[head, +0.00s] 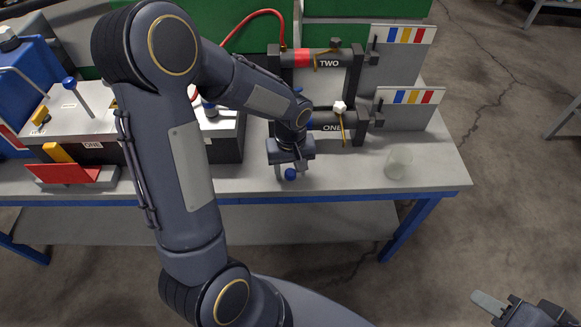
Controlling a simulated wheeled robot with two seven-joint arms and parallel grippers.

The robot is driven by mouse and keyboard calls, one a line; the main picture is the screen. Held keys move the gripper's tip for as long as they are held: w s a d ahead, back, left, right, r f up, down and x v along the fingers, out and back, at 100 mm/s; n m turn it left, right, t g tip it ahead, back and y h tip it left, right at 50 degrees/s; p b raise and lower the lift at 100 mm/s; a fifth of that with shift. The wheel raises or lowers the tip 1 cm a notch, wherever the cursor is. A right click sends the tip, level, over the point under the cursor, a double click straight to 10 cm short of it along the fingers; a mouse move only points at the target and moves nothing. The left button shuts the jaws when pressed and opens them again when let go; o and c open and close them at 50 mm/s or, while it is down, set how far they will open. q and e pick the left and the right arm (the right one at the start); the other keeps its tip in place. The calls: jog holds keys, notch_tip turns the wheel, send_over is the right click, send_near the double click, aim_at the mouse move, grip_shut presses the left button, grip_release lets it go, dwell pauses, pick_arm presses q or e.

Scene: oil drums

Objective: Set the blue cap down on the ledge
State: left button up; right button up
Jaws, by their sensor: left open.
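A small round blue cap (290,174) is at the front of the grey bench top (335,178), near its front edge. My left gripper (291,169) points down over the cap, with its fingers open on either side of it. I cannot tell whether a finger still touches the cap. No part is clearly marked as a ledge; the cap appears to be on the flat front strip of the bench. My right gripper (497,303) is at the bottom right, away from the bench, partly cut off; its opening is unclear.
Behind my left gripper stands a dark rack with drums labelled TWO (328,62) and ONE (331,127). A red tray (68,173) and a blue container (22,80) are at left. The bench front between gripper and glass is clear.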

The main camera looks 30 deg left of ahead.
aim_at(291, 171)
pick_arm(q)
jog(key=shift+r+p, duration=0.3)
jog(key=shift+r, duration=0.05)
notch_tip(291, 171, up, 10)
jog(key=r+p, duration=0.1)
jog(key=s+d+r+m+t+h, duration=0.2)
jog(key=s+m, duration=0.1)
jog(key=s, duration=0.5)
jog(key=s+d+r+m+t+h, duration=0.1)
jog(key=s+d+r+m+t, duration=0.1)
jog(key=s, duration=0.7)
jog(key=shift+r+m+t+h, duration=0.4)
jog(key=shift+r+m+t, duration=0.2)
jog(key=shift+r+t, duration=0.2)
jog(key=shift+d, duration=0.1)
